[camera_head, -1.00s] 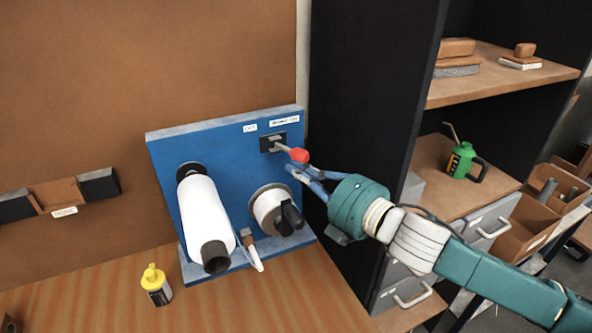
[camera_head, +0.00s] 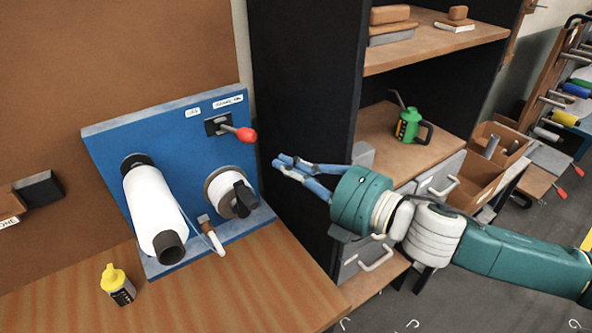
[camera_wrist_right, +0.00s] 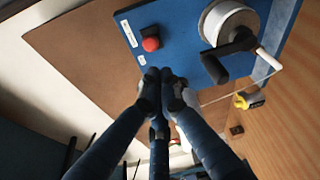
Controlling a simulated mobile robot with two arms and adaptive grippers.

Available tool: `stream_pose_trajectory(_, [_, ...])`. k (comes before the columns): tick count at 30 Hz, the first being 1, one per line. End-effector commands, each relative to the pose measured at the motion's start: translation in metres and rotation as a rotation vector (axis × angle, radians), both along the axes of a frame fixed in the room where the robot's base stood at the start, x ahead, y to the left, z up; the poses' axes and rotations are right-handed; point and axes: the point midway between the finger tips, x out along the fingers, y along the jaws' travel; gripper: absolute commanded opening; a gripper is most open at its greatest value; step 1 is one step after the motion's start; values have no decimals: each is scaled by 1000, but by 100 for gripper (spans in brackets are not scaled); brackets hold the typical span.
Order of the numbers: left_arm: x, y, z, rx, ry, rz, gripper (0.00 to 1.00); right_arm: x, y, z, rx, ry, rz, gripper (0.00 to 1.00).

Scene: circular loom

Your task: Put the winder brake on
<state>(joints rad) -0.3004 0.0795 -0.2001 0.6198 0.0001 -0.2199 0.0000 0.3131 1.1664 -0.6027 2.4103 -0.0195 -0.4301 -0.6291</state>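The brake lever (camera_head: 228,127) sticks out of a black slot plate on the blue winder panel (camera_head: 107,142) and ends in a red knob (camera_head: 246,135). Two small white labels sit above it, the left one seeming to read OFF; the lever points toward the right one's side. My right gripper (camera_head: 279,161) is right of and below the knob, apart from it, with its blue fingers together and nothing between them. In the right wrist view the closed fingertips (camera_wrist_right: 162,76) lie just below the red knob (camera_wrist_right: 151,44). My left gripper is not in view.
The panel also carries a white roll (camera_head: 155,212) and a crank reel (camera_head: 228,190). A yellow-capped bottle (camera_head: 118,285) stands on the wooden bench. Right of the panel is a dark shelf unit (camera_head: 305,85) with a green oil can (camera_head: 408,125). Open space lies before the panel.

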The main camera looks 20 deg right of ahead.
Motion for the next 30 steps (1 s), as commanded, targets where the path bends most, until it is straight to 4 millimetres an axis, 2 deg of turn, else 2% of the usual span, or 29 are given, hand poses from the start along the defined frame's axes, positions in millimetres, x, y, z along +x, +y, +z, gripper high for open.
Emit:
stream_pose_trajectory(10, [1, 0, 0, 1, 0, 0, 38, -20, -11, 1, 1, 2, 4, 0])
stream_pose_trajectory(30, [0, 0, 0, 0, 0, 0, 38, -22, -11, 1, 3, 2, 6, 0])
